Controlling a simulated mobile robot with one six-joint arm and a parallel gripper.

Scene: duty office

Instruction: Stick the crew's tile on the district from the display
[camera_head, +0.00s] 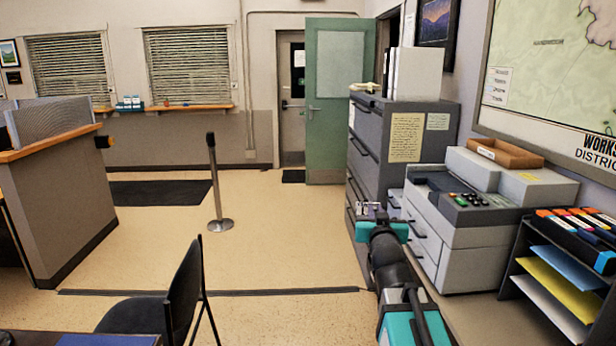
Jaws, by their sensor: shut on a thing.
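The district map (560,60) hangs on the right wall in a grey frame. It is cut off by the right and top picture edges, and its lower label is partly readable as "WORKS DISTRIC". My gripper (368,209) is at the end of my arm, in front of the grey filing cabinet and left of the printer. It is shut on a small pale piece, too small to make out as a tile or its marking. The gripper is well left of the map and apart from it. I cannot make out a display naming a district.
A printer (480,225) with a wooden tray (505,152) on top stands below the map. A rack (528,262) with coloured items and papers is at the right. A chair (165,300) and a post (214,185) stand left. The middle floor is clear.

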